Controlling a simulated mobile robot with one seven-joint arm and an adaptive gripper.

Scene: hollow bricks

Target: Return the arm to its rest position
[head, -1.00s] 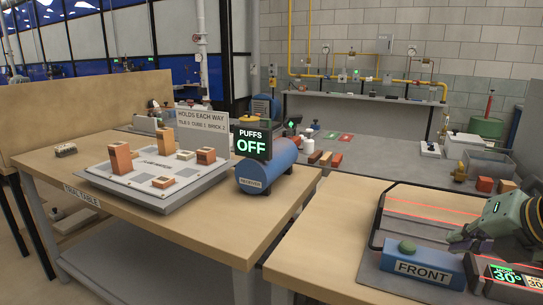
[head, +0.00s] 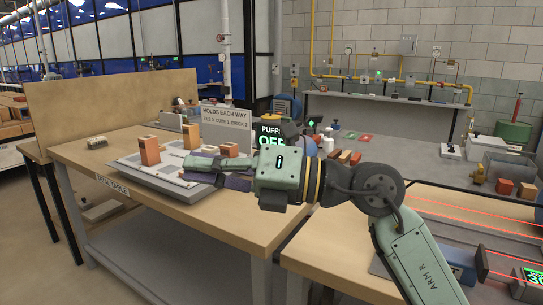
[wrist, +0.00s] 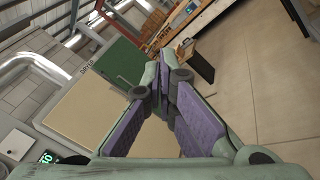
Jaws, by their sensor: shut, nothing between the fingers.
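My arm (head: 422,262) reaches up from the lower right of the head view and bends left across the picture. My gripper (head: 190,167) points left in front of the trial table's board, and its fingers are closed together with nothing between them. In the wrist view my gripper (wrist: 167,58) shows its purple-padded fingers meeting at the tips, empty. The grey board (head: 130,174) on the trial table (head: 82,160) carries several hollow orange bricks, such as a tall one (head: 149,151). My gripper hides part of the board, and I cannot tell the gap between them.
A sign (head: 226,115) stands behind the board. A small roll (head: 96,142) lies at the table's left. Red lines cross a frame on the right-hand table (head: 318,262). Floor shows at lower left.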

